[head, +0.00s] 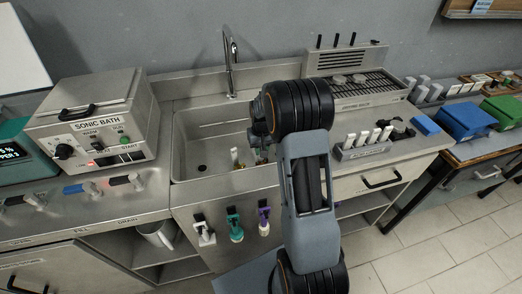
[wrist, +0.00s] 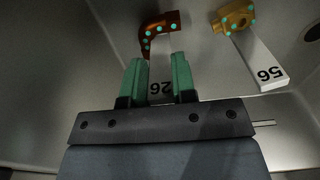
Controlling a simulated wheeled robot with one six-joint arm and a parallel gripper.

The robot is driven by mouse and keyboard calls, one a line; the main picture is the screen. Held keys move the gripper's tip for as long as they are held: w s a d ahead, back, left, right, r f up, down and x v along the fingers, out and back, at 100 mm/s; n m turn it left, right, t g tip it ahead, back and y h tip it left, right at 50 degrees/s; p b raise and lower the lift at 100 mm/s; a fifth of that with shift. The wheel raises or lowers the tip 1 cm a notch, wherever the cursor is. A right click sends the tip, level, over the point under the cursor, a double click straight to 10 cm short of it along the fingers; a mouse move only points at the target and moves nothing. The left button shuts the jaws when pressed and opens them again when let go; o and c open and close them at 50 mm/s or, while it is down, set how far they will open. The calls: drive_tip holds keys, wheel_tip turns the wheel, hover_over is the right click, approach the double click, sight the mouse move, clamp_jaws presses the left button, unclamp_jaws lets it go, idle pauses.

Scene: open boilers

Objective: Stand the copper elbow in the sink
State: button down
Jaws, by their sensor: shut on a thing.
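The copper elbow (wrist: 160,34) is a reddish-brown bent pipe piece with teal dots, on a white tag marked 26, in the upper middle of the wrist view. My gripper (wrist: 160,80) has green fingers on both sides of that tag and is shut on it, with the elbow beyond the fingertips. The steel sink (head: 205,130) is in the middle of the head view; my arm hides its right part. My gripper is inside or just over the basin. The elbow's base and any contact with the sink floor are hidden.
A brass fitting (wrist: 237,17) on a white tag marked 56 is close to the right of the elbow in the wrist view. A faucet (head: 230,65) rises behind the sink; the sonic bath (head: 95,118) stands left.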

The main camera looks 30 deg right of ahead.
sight(261, 161)
drive_tip(key=shift+f, duration=0.4)
drive_tip(key=shift+f, duration=0.15)
drive_tip(key=c, duration=0.9)
unclamp_jaws()
wheel_tip(261, 161, up, 12)
drive_tip(key=f, duration=0.1)
drive_tip(key=s+a+r+t, duration=0.1)
drive_tip(key=s+a+r, duration=0.1)
drive_tip(key=s, duration=0.4)
drive_tip(key=s+a+r+n+t, duration=0.1)
drive_tip(key=s+a, duration=0.4)
drive_tip(key=s, duration=0.2)
drive_tip(key=s+a+r+n+t, duration=0.1)
drive_tip(key=s+a+r, duration=0.1)
drive_tip(key=s+a, duration=0.2)
drive_tip(key=shift+s+a+r, duration=0.15)
drive_tip(key=shift+s+r, duration=0.05)
drive_tip(key=shift+s, duration=0.5)
drive_tip(key=shift+s+a+r, duration=0.1)
drive_tip(key=shift+s+r, duration=0.05)
drive_tip(key=shift+s, duration=0.55)
drive_tip(key=shift+s+a+f, duration=0.15)
drive_tip(key=shift+s+f, duration=0.05)
drive_tip(key=shift+s, duration=0.15)
